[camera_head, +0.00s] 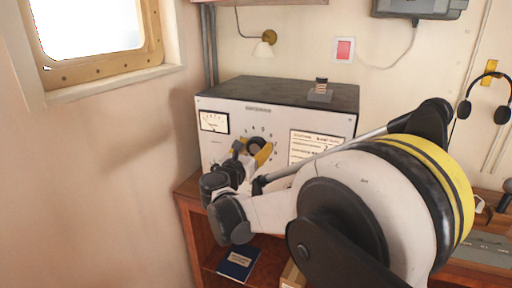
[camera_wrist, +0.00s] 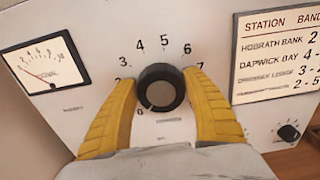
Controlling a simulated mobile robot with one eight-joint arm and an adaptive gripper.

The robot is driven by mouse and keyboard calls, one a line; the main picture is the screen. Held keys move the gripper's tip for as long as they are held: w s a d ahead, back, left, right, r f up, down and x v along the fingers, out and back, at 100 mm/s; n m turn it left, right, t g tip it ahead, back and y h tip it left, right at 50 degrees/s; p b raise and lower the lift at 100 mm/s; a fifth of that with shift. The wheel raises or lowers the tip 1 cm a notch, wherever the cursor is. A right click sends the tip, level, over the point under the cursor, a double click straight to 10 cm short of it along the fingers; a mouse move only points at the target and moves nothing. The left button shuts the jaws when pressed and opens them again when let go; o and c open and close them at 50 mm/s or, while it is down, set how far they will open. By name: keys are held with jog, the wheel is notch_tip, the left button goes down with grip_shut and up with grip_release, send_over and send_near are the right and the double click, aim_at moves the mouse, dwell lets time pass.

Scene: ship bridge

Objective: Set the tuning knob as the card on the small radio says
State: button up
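The small radio (camera_head: 232,104) is a pale-fronted box with a dark top on a wooden cabinet. Its tuning knob (camera_wrist: 161,88) is round and black, with a dial of numbers around it; 3, 4, 5, 6 and 7 show. A pale mark sits at the knob's lower left. The card (camera_wrist: 277,58) is headed STATION and BAND, with rows for Hobrath Bank and Dapwick Bay and a third that looks struck through. Its right side is cut off. My gripper (camera_wrist: 160,82) has a yellow finger on each side of the knob, very close; I cannot tell whether they touch it.
A meter (camera_wrist: 45,63) is left of the knob, and a smaller knob (camera_wrist: 289,132) is at lower right. A small object (camera_head: 320,90) stands on the radio. A blue book (camera_head: 238,263) lies on the shelf below. A lamp (camera_head: 264,45) hangs above.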

jog(key=c, duration=0.4)
jog(key=m, duration=0.5)
jog(key=shift+d+m+p, duration=0.15)
jog(key=shift+m+p, duration=0.15)
jog(key=shift+p, duration=0.1)
jog(key=m, duration=0.6)
jog(key=shift+s+d+f, duration=0.1)
jog(key=shift+f, duration=0.05)
dwell(0.4)
jog(key=o, duration=1.2)
